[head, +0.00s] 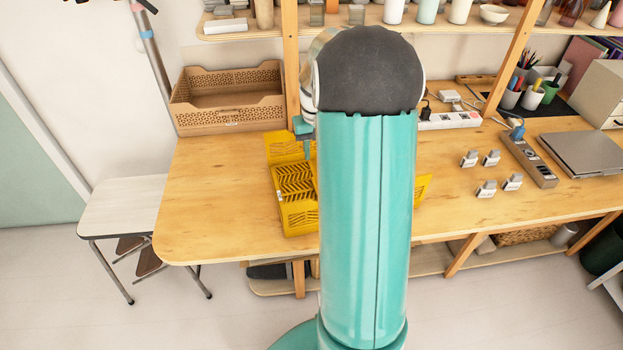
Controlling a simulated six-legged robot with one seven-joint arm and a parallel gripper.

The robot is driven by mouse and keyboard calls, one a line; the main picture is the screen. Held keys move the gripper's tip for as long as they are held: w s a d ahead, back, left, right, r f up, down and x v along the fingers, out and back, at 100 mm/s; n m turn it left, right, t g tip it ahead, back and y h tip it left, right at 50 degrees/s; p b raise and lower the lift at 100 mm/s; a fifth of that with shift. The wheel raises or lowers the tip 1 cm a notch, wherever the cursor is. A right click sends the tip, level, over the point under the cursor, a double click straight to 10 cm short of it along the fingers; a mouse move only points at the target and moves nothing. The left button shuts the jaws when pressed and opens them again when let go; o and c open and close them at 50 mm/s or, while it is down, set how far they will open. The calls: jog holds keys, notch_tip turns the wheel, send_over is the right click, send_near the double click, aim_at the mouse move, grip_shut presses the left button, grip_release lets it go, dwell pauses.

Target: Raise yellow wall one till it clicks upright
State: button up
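A yellow folding crate (297,218) sits on the wooden table, largely hidden behind my teal arm. One yellow wall (284,148) at its back left stands up at a slant. Slatted yellow panels lie low inside the crate. A bit of yellow (423,188) also shows to the right of my arm. Which of these is wall one, I cannot tell. My gripper (304,134) shows only as a small teal part by the top right of the back left wall. Its fingers are too small and hidden to tell whether they are open or touching the wall.
A brown crate (228,112) stands at the table's back left. A power strip (450,119), several small adapters (485,187) and a grey laptop (583,152) are to the right. Shelf posts rise at the back. The table's left front (215,205) is clear.

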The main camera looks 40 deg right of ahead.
aim_at(315, 185)
jog(key=f, duration=1.2)
jog(key=shift+s+a+f, duration=0.1)
jog(key=shift+s, duration=0.1)
grip_shut()
